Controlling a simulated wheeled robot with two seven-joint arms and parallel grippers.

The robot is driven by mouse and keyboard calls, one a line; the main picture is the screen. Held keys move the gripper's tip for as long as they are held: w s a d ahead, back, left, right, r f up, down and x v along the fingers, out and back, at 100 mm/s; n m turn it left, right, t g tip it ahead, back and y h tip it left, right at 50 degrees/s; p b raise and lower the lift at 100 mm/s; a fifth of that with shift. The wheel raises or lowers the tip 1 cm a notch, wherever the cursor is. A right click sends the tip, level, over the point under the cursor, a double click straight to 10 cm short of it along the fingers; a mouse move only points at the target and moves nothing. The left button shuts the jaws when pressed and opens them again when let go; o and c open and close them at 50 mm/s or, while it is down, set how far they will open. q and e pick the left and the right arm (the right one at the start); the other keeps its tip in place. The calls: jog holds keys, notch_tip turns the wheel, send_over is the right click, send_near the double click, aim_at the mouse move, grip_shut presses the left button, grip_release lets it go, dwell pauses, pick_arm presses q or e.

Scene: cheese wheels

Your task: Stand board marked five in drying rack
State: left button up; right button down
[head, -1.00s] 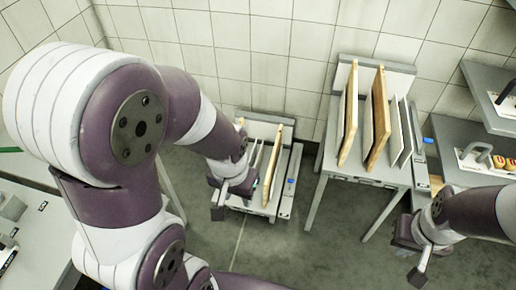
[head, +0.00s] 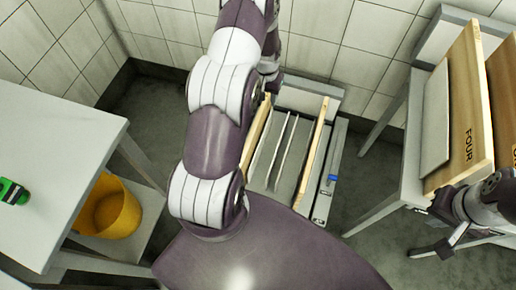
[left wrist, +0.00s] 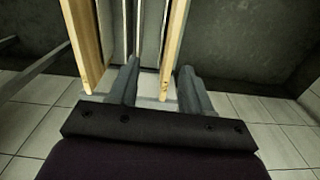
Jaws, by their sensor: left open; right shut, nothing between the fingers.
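No board marked five can be read in these views. A low rack (head: 322,205) near the floor holds a left wooden board (head: 256,135), a right wooden board (head: 313,150) and thin grey panels between them. My left gripper (left wrist: 158,82) is open at the wall end of this rack; my arm mostly hides it in the head view. In the left wrist view, a wooden board's end (left wrist: 173,50) shows between the finger lines, apparently not gripped. A wooden board marked FOUR (head: 468,110) stands on the right table. My right gripper (head: 445,247) is shut and empty below that table's front.
The right table (head: 412,160) also holds a white board (head: 437,120) and another wooden board (head: 505,90). At left are a grey table (head: 60,150), a green item (head: 12,192) and a yellow bucket (head: 108,208). The tiled wall is close behind the low rack.

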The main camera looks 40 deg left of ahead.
pick_arm(q)
jog(key=b, duration=0.2)
send_over(256, 123)
jog(key=shift+n, duration=0.3)
notch_tip(256, 123, down, 10)
jog(key=shift+s+d+r, duration=0.1)
jog(key=shift+r, duration=0.05)
notch_tip(256, 123, down, 7)
jog(key=shift+r+b, duration=0.1)
jog(key=shift+b, duration=0.8)
notch_tip(256, 123, down, 6)
jog(key=shift+r+b, duration=0.15)
jog(key=shift+b, duration=1)
pick_arm(e)
notch_tip(256, 123, down, 8)
jog(key=shift+s+d+f, duration=0.2)
jog(key=shift+s+f, duration=0.05)
jog(key=shift+s, duration=0.1)
pick_arm(q)
grip_shut()
jog(key=shift+r, duration=0.1)
